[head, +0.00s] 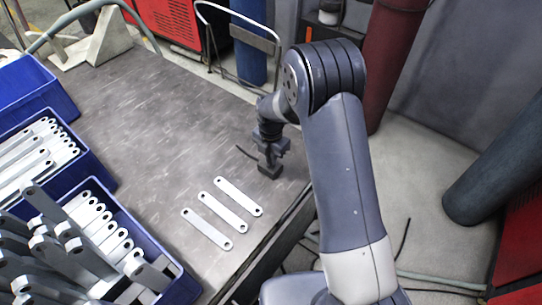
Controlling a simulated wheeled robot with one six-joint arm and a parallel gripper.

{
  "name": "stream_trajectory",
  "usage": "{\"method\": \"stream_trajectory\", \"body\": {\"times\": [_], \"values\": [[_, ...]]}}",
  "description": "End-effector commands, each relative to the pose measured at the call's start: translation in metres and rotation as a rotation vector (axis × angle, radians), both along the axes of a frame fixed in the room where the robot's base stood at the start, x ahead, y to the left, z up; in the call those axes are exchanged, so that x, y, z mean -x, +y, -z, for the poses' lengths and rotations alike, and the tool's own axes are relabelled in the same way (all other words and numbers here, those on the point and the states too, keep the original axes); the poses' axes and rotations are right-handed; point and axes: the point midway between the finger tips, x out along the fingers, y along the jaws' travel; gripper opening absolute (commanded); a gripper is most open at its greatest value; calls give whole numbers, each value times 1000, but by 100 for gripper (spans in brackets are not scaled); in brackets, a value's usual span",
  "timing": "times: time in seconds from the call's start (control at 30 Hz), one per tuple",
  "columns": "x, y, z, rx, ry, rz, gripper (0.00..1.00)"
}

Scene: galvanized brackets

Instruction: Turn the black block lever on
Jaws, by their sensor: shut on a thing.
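My gripper (269,150) is at the right side of the grey table, pointing down, with my arm reaching in from the right. A small dark block (269,171) sits at the fingertips, low at the table top. This looks like the black block; its lever cannot be made out behind the fingers. A thin dark strip or cable (245,152) sticks out to the left of the gripper. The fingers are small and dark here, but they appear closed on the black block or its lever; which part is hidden.
Several galvanized brackets lie flat on the table (150,120) in front of the gripper, such as one bracket (238,196). Blue bins (150,238) full of brackets stand at the left. The table's right edge is close to the gripper. The table's middle is clear.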

Motion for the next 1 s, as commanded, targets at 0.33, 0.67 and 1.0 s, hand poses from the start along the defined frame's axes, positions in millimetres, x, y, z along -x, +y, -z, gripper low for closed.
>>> {"method": "stream_trajectory", "body": {"times": [0.33,0.67,1.0], "values": [[0,0,1,-1,-2,116,0],[-1,0,2,-1,-2,400,0],[-1,0,1,-1,-2,723,0]]}}
